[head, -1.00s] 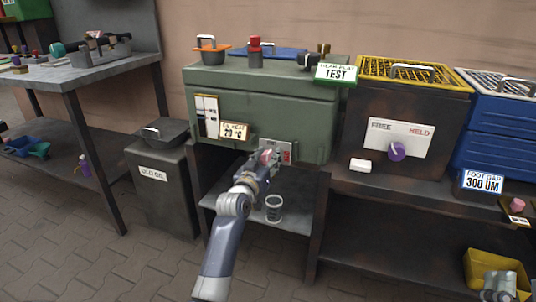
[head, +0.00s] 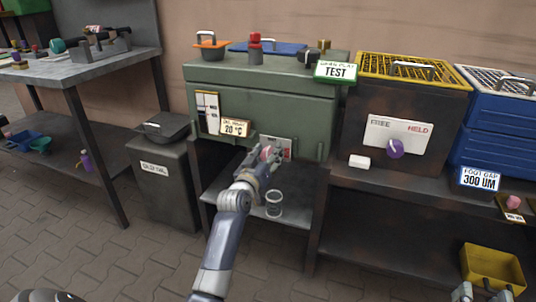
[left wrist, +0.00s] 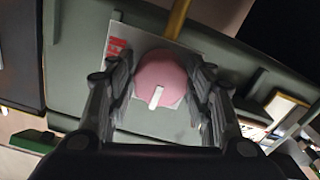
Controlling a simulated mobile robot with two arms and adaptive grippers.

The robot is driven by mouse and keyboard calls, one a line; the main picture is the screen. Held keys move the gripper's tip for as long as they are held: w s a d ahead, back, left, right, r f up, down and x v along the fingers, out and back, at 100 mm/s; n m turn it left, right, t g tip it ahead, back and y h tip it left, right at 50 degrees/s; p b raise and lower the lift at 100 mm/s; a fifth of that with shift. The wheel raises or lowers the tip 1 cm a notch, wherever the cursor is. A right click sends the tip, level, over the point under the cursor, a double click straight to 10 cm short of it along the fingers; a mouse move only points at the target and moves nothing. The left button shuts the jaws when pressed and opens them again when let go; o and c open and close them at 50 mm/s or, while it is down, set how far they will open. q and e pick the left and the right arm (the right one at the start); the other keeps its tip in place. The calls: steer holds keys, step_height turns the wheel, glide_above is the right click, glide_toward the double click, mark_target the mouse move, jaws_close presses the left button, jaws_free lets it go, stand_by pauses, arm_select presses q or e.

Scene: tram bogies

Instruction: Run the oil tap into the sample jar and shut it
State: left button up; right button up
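The oil tap's round pink knob (head: 266,153) with a white mark shows on a pale plate at the front of the green tank (head: 270,105). It fills the middle of the left wrist view (left wrist: 160,78). My left gripper (head: 264,157) has its fingers on both sides of the knob and seems closed on it; its fingers also show in the left wrist view (left wrist: 160,90). The clear sample jar (head: 274,204) stands upright on the shelf below the tap. The spout is hidden, and I see no oil flow. My right gripper (head: 487,292) is low at the right, fingers apart, empty.
A lidded waste-oil bin (head: 165,185) stands left of the tank. The shelf around the jar is clear.

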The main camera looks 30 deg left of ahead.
stand_by(0.3)
arm_select(q)
steer(key=shift+s+d+f, duration=0.15)
steer(key=shift+s, duration=0.4)
steer(key=v, duration=1.1)
steer(key=shift+d, duration=0.1)
